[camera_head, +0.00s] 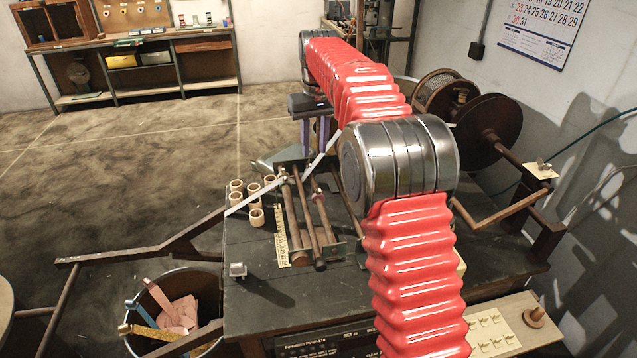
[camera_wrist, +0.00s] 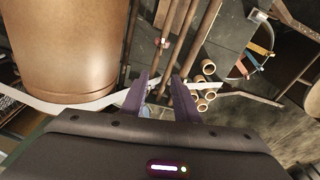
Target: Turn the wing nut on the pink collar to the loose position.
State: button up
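A small pink collar (camera_head: 317,191) sits around one of the dark rods on the bench; it also shows in the wrist view (camera_wrist: 164,42). Its wing nut is too small to make out, so I cannot tell its position. My gripper (camera_head: 315,134) is beyond the rods in the head view, above the bench's far end and apart from the collar. Its two purple fingers show in the wrist view (camera_wrist: 165,76) with a gap between them. It is open, and I see nothing held.
A pale tape (camera_head: 290,179) runs across the rods near my fingers. A large brown cylinder (camera_wrist: 62,45) fills the wrist view's upper left. Several cardboard cores (camera_head: 256,217) stand left of the rods. A bin (camera_head: 205,285) with strips stands by the bench (camera_head: 262,265).

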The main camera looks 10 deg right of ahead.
aim_at(318, 188)
jog(key=s+r, duration=0.1)
jog(key=s+r+g, duration=0.1)
jog(key=r, duration=0.1)
jog(key=shift+s+d, duration=0.3)
jog(key=shift+f, duration=0.15)
notch_tip(318, 188, down, 14)
jog(key=shift+r, duration=0.2)
dwell(0.4)
grip_shut()
dwell(0.3)
